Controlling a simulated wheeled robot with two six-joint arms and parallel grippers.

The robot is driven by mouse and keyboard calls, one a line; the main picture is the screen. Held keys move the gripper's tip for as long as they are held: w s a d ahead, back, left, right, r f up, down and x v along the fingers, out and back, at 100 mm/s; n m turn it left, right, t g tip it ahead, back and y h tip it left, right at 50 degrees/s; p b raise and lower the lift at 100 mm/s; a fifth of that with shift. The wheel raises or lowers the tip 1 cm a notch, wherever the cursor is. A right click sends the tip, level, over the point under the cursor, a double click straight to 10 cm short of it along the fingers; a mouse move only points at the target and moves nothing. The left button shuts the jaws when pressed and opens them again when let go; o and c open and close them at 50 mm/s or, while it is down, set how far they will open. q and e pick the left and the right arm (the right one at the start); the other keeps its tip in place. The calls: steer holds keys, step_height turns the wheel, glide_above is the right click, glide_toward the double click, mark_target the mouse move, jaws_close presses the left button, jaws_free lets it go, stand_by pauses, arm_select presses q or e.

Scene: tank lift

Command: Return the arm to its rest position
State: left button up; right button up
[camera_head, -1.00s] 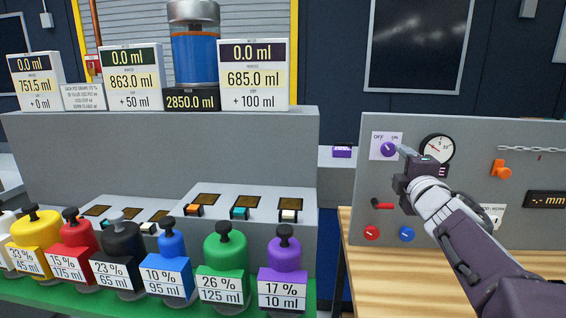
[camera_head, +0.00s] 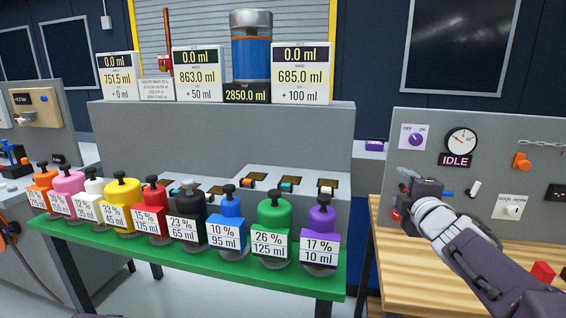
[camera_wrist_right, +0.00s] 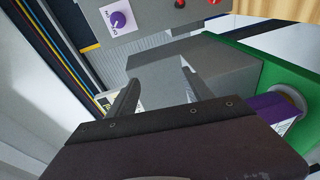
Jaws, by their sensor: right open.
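My right arm reaches in from the lower right of the head view. Its gripper (camera_head: 404,182) is in front of the grey control panel (camera_head: 480,135), below the purple OFF/ON knob (camera_head: 415,138) and apart from it. In the right wrist view the two fingers of the gripper (camera_wrist_right: 158,88) are spread with nothing between them. The purple knob also shows in that view (camera_wrist_right: 118,19), beyond the fingertips. My left gripper is not in view.
A wooden table (camera_head: 400,285) lies under my arm. An IDLE sign (camera_head: 455,160) shows below the gauge.

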steer(key=s+a+f+m+g, duration=0.2)
steer(key=f, duration=0.5)
steer(key=s+a+f+m+g, duration=0.2)
steer(key=a+f, duration=0.1)
steer(key=f, duration=0.5)
steer(key=s+a+f+m+g, duration=0.2)
steer(key=f+g, duration=0.1)
steer(key=f, duration=0.4)
steer(key=s+a+f+m+g+y, duration=0.1)
steer(key=s+f+m+g, duration=0.35)
steer(key=s+f, duration=0.45)
steer(key=s+a+f+m+g+y, duration=0.1)
steer(key=s+a+f+m+g, duration=0.1)
steer(key=s+f+m+g, duration=0.65)
steer(key=s+r+n+t+p, duration=0.1)
steer(key=r+t+p, duration=0.1)
steer(key=r+p, duration=0.8)
steer(key=s+r+n+t+p, duration=0.1)
steer(key=s+r+t+p, duration=0.1)
steer(key=r+p, duration=0.9)
step_height(320, 180, up, 2)
steer(key=shift+r, duration=0.2)
steer(key=shift+f, duration=0.1)
